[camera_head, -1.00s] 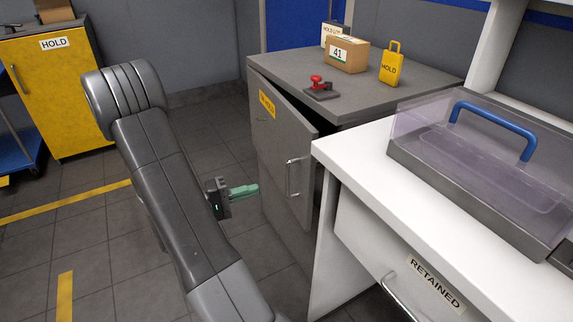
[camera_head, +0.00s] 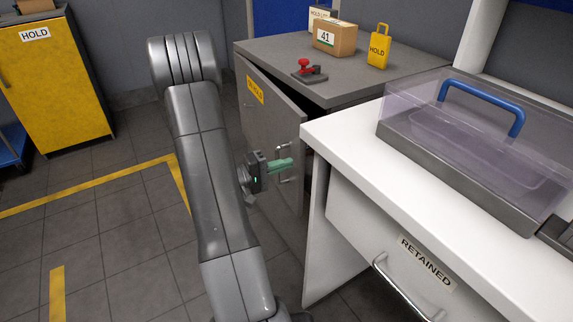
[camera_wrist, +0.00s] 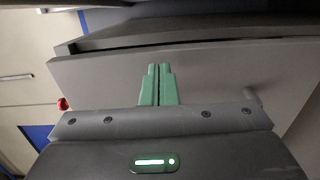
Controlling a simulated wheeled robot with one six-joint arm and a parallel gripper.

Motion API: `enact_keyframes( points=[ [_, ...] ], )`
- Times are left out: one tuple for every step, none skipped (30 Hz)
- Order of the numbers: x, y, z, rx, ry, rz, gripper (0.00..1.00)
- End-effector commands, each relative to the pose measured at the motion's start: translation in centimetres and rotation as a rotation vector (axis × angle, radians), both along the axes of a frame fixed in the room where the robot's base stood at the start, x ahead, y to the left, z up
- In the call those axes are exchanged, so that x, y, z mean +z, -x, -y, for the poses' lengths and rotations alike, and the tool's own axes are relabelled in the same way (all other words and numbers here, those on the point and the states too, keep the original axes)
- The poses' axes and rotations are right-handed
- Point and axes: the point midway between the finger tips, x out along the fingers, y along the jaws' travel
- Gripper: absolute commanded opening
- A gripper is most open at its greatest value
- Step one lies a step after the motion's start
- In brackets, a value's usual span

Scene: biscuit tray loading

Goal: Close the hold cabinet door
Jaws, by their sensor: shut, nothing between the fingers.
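The grey cabinet (camera_head: 340,93) has its door (camera_head: 262,130) ajar, with a dark gap along the top and right edge. The door carries a yellow label (camera_head: 255,90), apparently reading HOLD, and a metal bar handle (camera_head: 285,180). My gripper (camera_head: 288,163) has its green fingers shut and empty, in front of the door by the handle and partly covering it. In the wrist view the fingertips (camera_wrist: 158,72) point at the grey door panel (camera_wrist: 215,75). Whether they touch it cannot be told.
A white counter (camera_head: 345,140) with a RETAINED drawer (camera_head: 400,250) stands close on the right. A clear-lidded tray (camera_head: 450,120) sits on it. A yellow HOLD cabinet (camera_head: 55,90) is far left.

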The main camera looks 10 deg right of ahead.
Motion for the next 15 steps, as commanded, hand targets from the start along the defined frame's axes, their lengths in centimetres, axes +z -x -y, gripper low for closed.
enact_keyframes(
  points=[
    [-0.03,-0.05,0.49,-0.003,0.000,0.000,0.00],
    [-0.02,-0.10,0.65,-0.003,0.000,0.000,0.00],
    [-0.01,-0.17,0.81,-0.001,0.000,0.000,0.00],
    [-0.01,-0.21,0.92,-0.001,0.000,0.000,0.00],
    [-0.01,-0.23,1.00,-0.001,0.000,0.000,0.00],
    [-0.01,-0.25,1.09,-0.001,0.000,0.000,0.00],
    [0.00,-0.26,1.13,-0.001,0.000,0.000,0.00],
    [0.00,-0.27,1.16,-0.001,0.000,0.000,0.00],
    [0.00,-0.27,1.17,0.000,0.000,0.000,0.00],
    [0.00,-0.27,1.17,0.000,-0.001,0.000,0.00],
    [0.01,-0.28,1.17,0.000,0.000,0.000,0.00],
    [0.00,-0.28,1.16,0.000,0.000,0.000,0.00],
    [0.01,-0.27,1.15,0.000,0.000,0.000,0.00],
    [0.00,-0.27,1.15,0.000,0.000,0.000,0.00],
    [0.01,-0.27,1.15,0.000,0.000,0.000,0.00]
  ],
)
